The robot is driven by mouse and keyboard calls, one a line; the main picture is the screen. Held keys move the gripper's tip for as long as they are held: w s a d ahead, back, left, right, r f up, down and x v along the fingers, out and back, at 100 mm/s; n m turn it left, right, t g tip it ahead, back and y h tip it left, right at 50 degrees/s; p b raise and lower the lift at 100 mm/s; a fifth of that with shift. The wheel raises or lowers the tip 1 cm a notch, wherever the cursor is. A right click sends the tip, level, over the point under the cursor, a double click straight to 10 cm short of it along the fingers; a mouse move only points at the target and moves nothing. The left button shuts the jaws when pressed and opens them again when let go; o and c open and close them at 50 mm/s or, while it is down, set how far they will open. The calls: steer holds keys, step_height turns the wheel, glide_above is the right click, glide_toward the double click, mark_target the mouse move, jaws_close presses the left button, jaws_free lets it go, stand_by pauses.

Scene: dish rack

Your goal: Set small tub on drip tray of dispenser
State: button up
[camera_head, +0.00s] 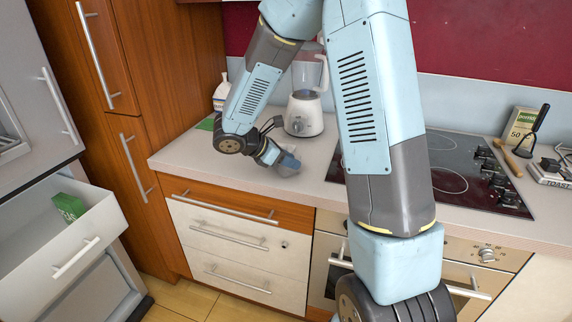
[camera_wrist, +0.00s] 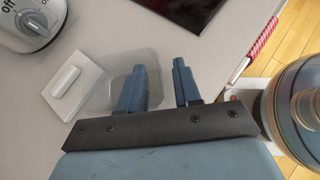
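A small clear tub (camera_head: 287,164) sits on the counter near its front edge, left of the hob. It also shows in the wrist view (camera_wrist: 112,65), upright and open at the top. My gripper (camera_head: 276,158) is low at the tub. In the wrist view its two fingers (camera_wrist: 161,85) are apart; the left one overlaps the tub and the right one is beyond the tub's right side. Whether they touch the tub cannot be told. A recess with a pale ledge, which looks like the dispenser (camera_head: 12,148), is in the grey appliance, cut off by the left edge.
A white flat piece with a raised handle (camera_wrist: 70,80) lies beside the tub. A blender (camera_head: 304,110) and a white bottle (camera_head: 220,95) stand behind. A black hob (camera_head: 455,165) is to the right. An open drawer (camera_head: 85,250) with a green box (camera_head: 68,207) juts out at lower left.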

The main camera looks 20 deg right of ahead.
steer(key=shift+c, duration=0.4)
jaws_close()
steer(key=shift+r, duration=0.1)
